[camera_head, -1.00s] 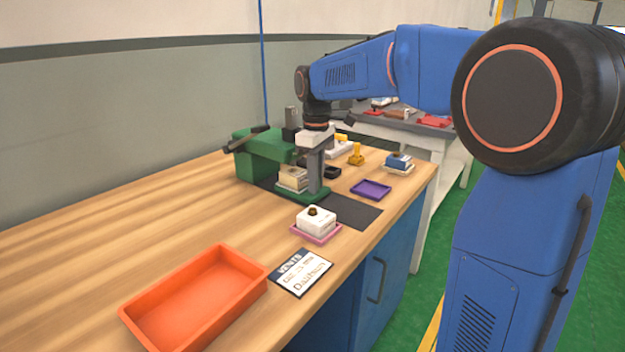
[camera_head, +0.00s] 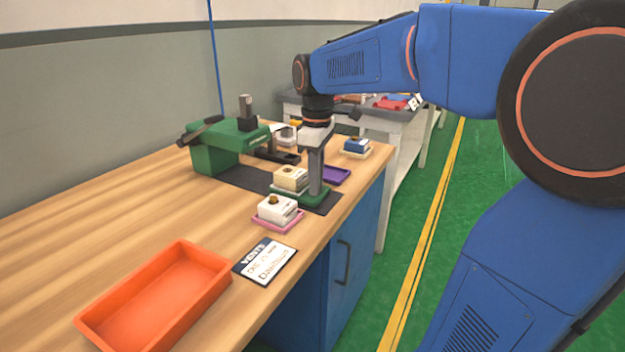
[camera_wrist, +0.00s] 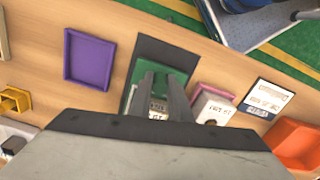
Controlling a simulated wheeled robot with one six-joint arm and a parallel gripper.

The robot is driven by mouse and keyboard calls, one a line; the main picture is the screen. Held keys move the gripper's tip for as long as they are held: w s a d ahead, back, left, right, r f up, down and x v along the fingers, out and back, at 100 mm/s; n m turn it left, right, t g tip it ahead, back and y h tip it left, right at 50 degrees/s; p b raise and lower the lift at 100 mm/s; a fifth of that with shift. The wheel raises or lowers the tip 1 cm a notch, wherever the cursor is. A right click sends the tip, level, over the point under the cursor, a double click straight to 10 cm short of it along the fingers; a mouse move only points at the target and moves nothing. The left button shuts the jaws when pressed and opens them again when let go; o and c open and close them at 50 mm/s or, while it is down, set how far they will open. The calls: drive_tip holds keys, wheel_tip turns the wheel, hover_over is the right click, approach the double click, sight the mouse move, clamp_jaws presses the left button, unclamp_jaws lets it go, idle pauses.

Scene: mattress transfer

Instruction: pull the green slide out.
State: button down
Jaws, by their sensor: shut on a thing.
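The green slide (camera_head: 313,198) lies near the table's front edge, drawn clear of the green press (camera_head: 230,145). A cream block (camera_head: 291,179) sits on the slide. My gripper (camera_head: 317,188) points down and is shut at the slide's right end, beside the block; the exact grip point is hidden by the fingers. In the wrist view the green slide (camera_wrist: 184,62) shows around and beyond my gripper fingers (camera_wrist: 162,80), with the block partly hidden between them.
A white block (camera_head: 277,209) on a pink tray stands close in front of the slide. A purple tray (camera_head: 337,175) lies just behind it. An orange tray (camera_head: 160,295) and a label card (camera_head: 265,261) are nearer. A blue block (camera_head: 356,144) stands at the far right.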

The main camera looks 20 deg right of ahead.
drive_tip(key=c, duration=1.6)
unclamp_jaws()
drive_tip(key=shift+s+d, duration=0.2)
drive_tip(key=shift+c, duration=0.2)
drive_tip(key=shift+r, duration=0.1)
wheel_tip(320, 180, up, 17)
drive_tip(key=s+f+m+t, duration=0.2)
drive_tip(key=s+f+m, duration=0.2)
drive_tip(key=s+f, duration=0.7)
drive_tip(key=s+a+f+m+t, duration=0.1)
drive_tip(key=s+f+m, duration=0.4)
drive_tip(key=s+f, duration=0.6)
wheel_tip(320, 180, down, 5)
drive_tip(key=shift+s+r+t, duration=0.1)
drive_tip(key=shift+s+t, duration=0.15)
drive_tip(key=shift+t, duration=0.65)
